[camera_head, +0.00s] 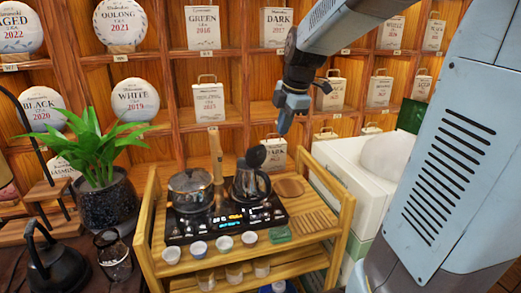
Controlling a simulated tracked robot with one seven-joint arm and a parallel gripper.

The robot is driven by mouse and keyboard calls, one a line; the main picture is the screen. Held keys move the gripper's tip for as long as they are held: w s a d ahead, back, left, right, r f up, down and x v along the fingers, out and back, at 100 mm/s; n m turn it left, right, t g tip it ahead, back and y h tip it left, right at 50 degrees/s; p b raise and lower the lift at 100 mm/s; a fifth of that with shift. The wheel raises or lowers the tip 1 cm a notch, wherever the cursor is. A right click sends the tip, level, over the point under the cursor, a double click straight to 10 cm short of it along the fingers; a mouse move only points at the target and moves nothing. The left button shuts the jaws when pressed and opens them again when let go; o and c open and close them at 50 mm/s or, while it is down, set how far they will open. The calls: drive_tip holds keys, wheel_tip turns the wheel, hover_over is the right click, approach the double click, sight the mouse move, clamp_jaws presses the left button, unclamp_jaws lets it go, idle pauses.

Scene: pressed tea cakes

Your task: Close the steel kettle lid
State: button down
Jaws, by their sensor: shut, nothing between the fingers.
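The steel kettle (247,185) stands on the right side of a black cooktop in the head view. Its dark lid (256,156) is open, tilted up above the kettle's rim. My gripper (283,130) points downward above and to the right of the kettle. It is shut and empty, apart from the lid. The kettle's inside cannot be seen.
A pot (191,190) stands left of the kettle on the cooktop (240,222). Several small cups line the front of the wooden cart (205,262). A white box (350,180) stands to the right. Shelves with tea cakes and bags are behind.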

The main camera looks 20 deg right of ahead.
sight(265, 148)
drive_tip(key=shift+w+a+f+n, duration=0.35)
drive_tip(key=shift+w+f+n, duration=0.15)
drive_tip(key=shift+w+f, duration=1.25)
drive_tip(key=shift+w+a+f+n, duration=0.45)
drive_tip(key=shift+w+f, duration=0.9)
drive_tip(key=shift+f, duration=0.75)
drive_tip(key=shift+w+a+f+n, duration=0.3)
drive_tip(key=shift+w+f+n, duration=0.25)
drive_tip(key=shift+w+f, duration=1.2)
drive_tip(key=shift+s+f, duration=0.1)
drive_tip(key=shift+s, duration=0.1)
